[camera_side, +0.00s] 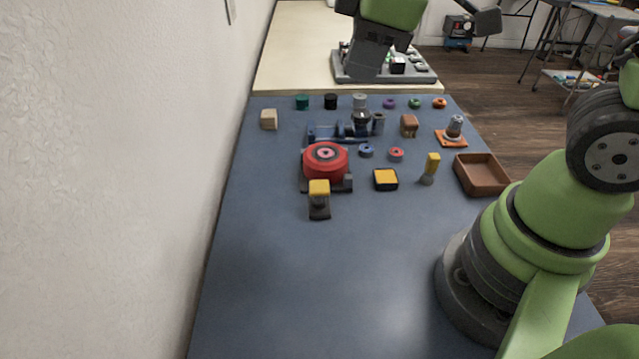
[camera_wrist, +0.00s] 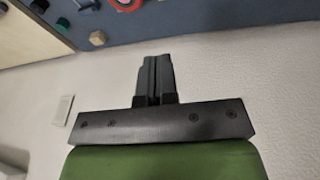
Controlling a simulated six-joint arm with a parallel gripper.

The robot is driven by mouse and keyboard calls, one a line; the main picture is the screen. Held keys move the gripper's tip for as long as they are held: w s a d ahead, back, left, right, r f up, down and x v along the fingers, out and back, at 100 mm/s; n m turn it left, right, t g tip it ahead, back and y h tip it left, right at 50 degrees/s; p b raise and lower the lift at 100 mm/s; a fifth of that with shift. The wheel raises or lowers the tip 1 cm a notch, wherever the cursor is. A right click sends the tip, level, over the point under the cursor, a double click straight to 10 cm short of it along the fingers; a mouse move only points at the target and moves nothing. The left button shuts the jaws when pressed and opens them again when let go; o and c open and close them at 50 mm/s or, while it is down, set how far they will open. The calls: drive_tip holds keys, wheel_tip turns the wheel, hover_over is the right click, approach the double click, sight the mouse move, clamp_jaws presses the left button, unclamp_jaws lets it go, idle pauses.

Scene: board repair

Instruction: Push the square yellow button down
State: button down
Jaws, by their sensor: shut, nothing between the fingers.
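The square yellow button (camera_side: 385,178) has a yellow-orange top in a black square housing. It sits on the blue-grey table, right of the red round part, with its top seen above the housing. My gripper (camera_wrist: 153,62) is shut and empty in the wrist view, held in front of the pale wall. In the side view my arm reaches over the far end of the table, well away from the button; its fingertips are hard to make out there. The button does not show in the wrist view.
A red round part (camera_side: 325,161) and a yellow-topped block (camera_side: 319,197) stand left of the button. A yellow-handled piece (camera_side: 430,168) and brown tray (camera_side: 482,174) are to the right. Several small knobs line the back. The front table (camera_side: 310,280) is clear; a wall borders the left.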

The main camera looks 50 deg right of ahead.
sight(318, 186)
drive_tip(key=shift+w+a+f+n+g+h, duration=0.4)
drive_tip(key=shift+w+f+n, duration=0.5)
drive_tip(key=shift+f+n, duration=1.05)
drive_tip(key=shift+w+a+f+n+g+h, duration=0.2)
drive_tip(key=shift+w+a+f+n+g, duration=0.4)
drive_tip(key=shift+f+n, duration=1.35)
drive_tip(key=shift+w+a+f+n+g+h, duration=0.3)
drive_tip(key=shift+w+f+n+g, duration=0.3)
drive_tip(key=shift+w+f+n, duration=1.3)
drive_tip(key=shift+s+f+m, duration=0.4)
drive_tip(key=shift+s+f, duration=0.2)
drive_tip(key=shift+s, duration=0.15)
drive_tip(key=shift+d+f, duration=0.2)
drive_tip(key=shift+f, duration=1.5)
drive_tip(key=shift+d+f, duration=0.2)
drive_tip(key=shift+f, duration=1.45)
wheel_tip(318, 186, down, 2)
drive_tip(key=shift+f, duration=0.15)
drive_tip(key=shift+a+r, duration=0.35)
drive_tip(key=shift+a, duration=0.45)
drive_tip(key=shift+a+r, duration=0.3)
drive_tip(key=shift+a, duration=0.45)
